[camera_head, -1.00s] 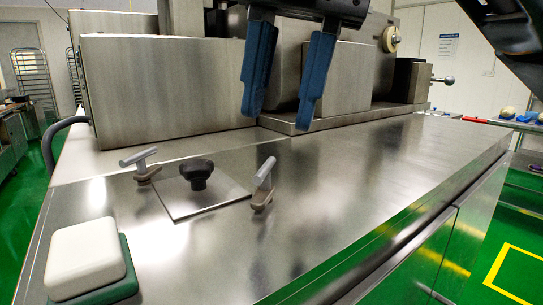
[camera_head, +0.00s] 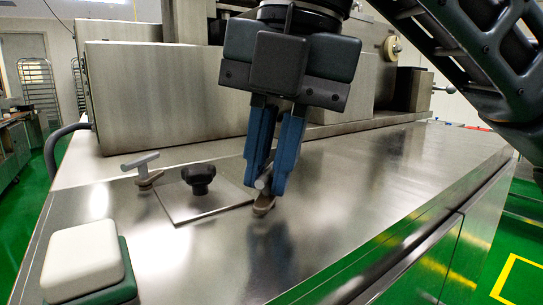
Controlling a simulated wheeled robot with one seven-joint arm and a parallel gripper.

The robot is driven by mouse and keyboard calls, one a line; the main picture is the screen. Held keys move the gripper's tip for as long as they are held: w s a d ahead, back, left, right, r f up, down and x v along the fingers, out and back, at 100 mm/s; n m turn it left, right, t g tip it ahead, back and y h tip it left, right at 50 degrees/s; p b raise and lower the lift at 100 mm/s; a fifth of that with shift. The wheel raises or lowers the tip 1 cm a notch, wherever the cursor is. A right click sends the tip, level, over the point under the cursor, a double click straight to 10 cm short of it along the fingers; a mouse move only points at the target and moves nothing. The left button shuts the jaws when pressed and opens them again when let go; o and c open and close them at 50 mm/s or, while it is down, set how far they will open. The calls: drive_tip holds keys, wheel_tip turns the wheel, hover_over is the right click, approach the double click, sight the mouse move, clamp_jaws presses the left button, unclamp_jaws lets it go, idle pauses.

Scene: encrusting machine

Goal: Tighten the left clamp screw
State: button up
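Two clamp screws with grey T-bar handles flank a square metal plate (camera_head: 185,212) with a black knob (camera_head: 199,178) on the machine's top. The picture-left clamp screw (camera_head: 141,161) stands free, with nothing touching it. The picture-right clamp screw (camera_head: 264,203) is under my gripper (camera_head: 268,184). My gripper points down, and its blue fingers are close together on either side of that handle. They look shut on it, though the fingers hide part of the handle. I cannot tell how tight either screw is.
A white block on a green base (camera_head: 84,262) sits at the front left corner. Steel housings (camera_head: 165,95) stand along the back. The steel top (camera_head: 370,175) to the right of my gripper is clear.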

clamp_jaws()
drive_tip(key=shift+r+m+p, duration=0.15)
drive_tip(key=shift+m+p, duration=0.15)
drive_tip(key=shift+p, duration=0.25)
drive_tip(key=shift+r+m+p, duration=0.15)
drive_tip(key=shift+m+p, duration=0.45)
drive_tip(key=shift+p, duration=0.2)
drive_tip(key=m+p, duration=0.2)
drive_tip(key=p, duration=0.1)
drive_tip(key=shift+s+a+r+m+t, duration=0.1)
drive_tip(key=shift+m+t, duration=0.2)
drive_tip(key=shift+t, duration=0.1)
drive_tip(key=m+h+p, duration=0.1)
drive_tip(key=m+p, duration=0.3)
drive_tip(key=p, duration=0.1)
drive_tip(key=shift+a+m+t, duration=0.1)
drive_tip(key=shift+m+t, duration=0.2)
drive_tip(key=m+h+p, duration=0.1)
drive_tip(key=m+p, duration=0.4)
drive_tip(key=p, duration=0.2)
drive_tip(key=shift+a, duration=0.15)
drive_tip(key=shift+w+f+m+h+p, duration=0.1)
drive_tip(key=shift+f+m+h+p, duration=0.1)
drive_tip(key=shift+m+p, duration=0.7)
drive_tip(key=shift+w+f+m+h+p, duration=0.1)
drive_tip(key=shift+m+h+p, duration=0.1)
drive_tip(key=shift+m+p, duration=0.65)
drive_tip(key=shift+m, duration=0.35)
